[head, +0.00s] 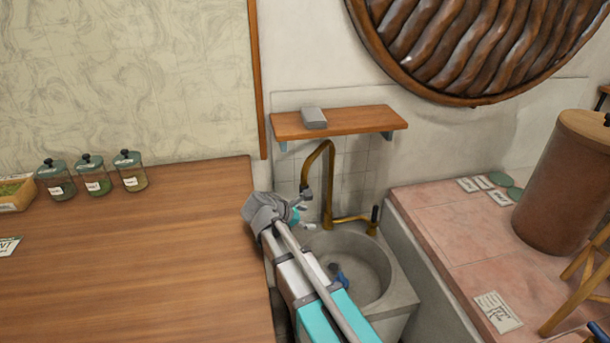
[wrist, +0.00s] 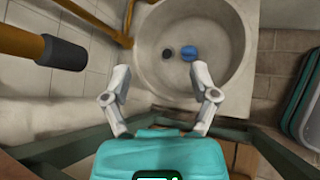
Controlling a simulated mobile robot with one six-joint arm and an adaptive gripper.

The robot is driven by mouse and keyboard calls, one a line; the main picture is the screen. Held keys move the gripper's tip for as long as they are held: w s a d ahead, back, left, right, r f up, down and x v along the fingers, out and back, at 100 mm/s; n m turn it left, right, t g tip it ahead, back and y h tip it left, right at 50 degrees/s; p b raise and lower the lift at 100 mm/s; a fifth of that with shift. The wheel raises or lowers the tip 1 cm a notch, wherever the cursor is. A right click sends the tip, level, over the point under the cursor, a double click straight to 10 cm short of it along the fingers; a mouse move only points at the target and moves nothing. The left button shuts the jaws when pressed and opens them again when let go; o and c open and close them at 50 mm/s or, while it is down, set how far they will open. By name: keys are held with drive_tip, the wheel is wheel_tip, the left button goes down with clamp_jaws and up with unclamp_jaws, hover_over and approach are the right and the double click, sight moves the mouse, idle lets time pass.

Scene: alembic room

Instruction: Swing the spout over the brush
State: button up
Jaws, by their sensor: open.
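The brass spout (head: 327,165) rises in an arch behind the stone sink and bends down to a dark nozzle on the left, near my gripper. In the wrist view its dark-tipped end (wrist: 62,52) is large at the upper left, outside my fingers. A small blue object, apparently the brush (head: 342,281), lies in the sink bowl. It also shows in the wrist view (wrist: 188,52) beside the dark drain. My gripper (head: 306,215) is open and empty by the sink's left rear side. Its fingers (wrist: 160,84) are spread, with the bowl below them.
The sink (head: 397,294) sits between a wooden counter (head: 150,265) on the left and a pink tiled ledge (head: 455,245) on the right. A wooden shelf (head: 360,121) is above the tap. A brass side lever (head: 352,219) with a dark grip reaches right.

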drive_tip(key=w+a+r+n+t+h+p, duration=0.1)
drive_tip(key=a+r+n+t+p, duration=0.1)
drive_tip(key=a+r+n, duration=0.4)
drive_tip(key=a+r+t, duration=0.1)
drive_tip(key=a, duration=0.3)
drive_tip(key=shift+r+t, duration=0.3)
drive_tip(key=shift+r, duration=0.05)
drive_tip(key=shift+w, duration=0.1)
drive_tip(key=b+x, duration=0.5)
drive_tip(key=x, duration=0.8)
drive_tip(key=shift+w+d+f, duration=0.2)
drive_tip(key=shift+d+f, duration=0.05)
drive_tip(key=shift+f, duration=0.05)
clamp_jaws()
